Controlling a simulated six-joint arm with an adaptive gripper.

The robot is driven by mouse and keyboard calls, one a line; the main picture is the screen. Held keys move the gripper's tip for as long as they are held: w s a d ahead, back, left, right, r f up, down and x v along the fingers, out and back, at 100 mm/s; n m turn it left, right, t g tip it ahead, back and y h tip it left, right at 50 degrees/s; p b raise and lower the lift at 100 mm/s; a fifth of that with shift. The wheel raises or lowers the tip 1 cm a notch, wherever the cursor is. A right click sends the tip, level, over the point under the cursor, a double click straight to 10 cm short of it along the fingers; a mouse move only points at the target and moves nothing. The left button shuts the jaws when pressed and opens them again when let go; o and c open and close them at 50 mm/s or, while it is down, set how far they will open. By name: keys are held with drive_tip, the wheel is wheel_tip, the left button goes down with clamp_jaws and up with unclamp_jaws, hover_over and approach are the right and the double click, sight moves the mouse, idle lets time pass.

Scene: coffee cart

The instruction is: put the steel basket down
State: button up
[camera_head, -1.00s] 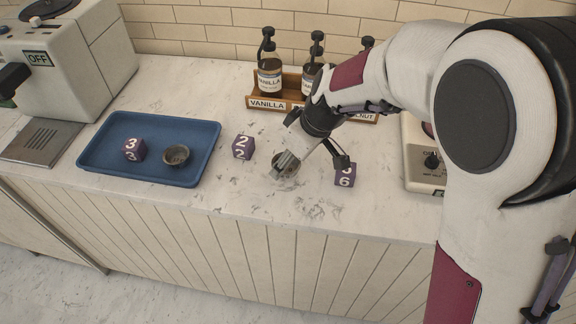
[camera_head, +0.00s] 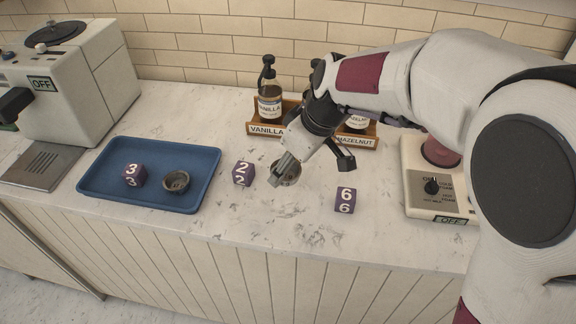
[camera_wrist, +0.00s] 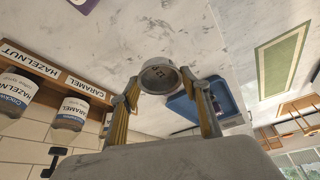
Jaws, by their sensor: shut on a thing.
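A small round steel basket (camera_head: 290,178) is at my gripper (camera_head: 282,172), close over the middle of the counter. In the wrist view the basket (camera_wrist: 158,77) is between the two fingertips of my gripper (camera_wrist: 164,90), with its open side and a dark number inside facing the camera. The jaws are shut on it. In the head view the fingers cover part of the basket, and I cannot tell whether it touches the counter. A second, similar round basket (camera_head: 176,182) sits in the blue tray (camera_head: 150,203) at the left.
A purple 3 cube (camera_head: 134,175) is in the tray. A purple 2 cube (camera_head: 243,173) stands left of my gripper, and a 6 cube (camera_head: 345,200) right of it. The syrup bottle rack (camera_head: 268,129) is behind. A heater unit (camera_head: 437,187) is right; an espresso machine (camera_head: 75,85) is left.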

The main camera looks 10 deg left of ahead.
drive_tip(key=s+f, duration=0.1)
drive_tip(key=f, duration=0.1)
drive_tip(key=s+a+f, duration=0.1)
drive_tip(key=f, duration=0.2)
drive_tip(key=s+a+f, duration=0.1)
drive_tip(key=s+f, duration=0.1)
drive_tip(key=f, duration=0.1)
drive_tip(key=shift+s+f, duration=0.1)
drive_tip(key=shift+f, duration=0.05)
idle(0.4)
drive_tip(key=w, duration=1.4)
drive_tip(key=shift+w, duration=0.35)
drive_tip(key=shift+w, duration=1.65)
drive_tip(key=shift+f, duration=0.75)
drive_tip(key=shift+f, duration=0.15)
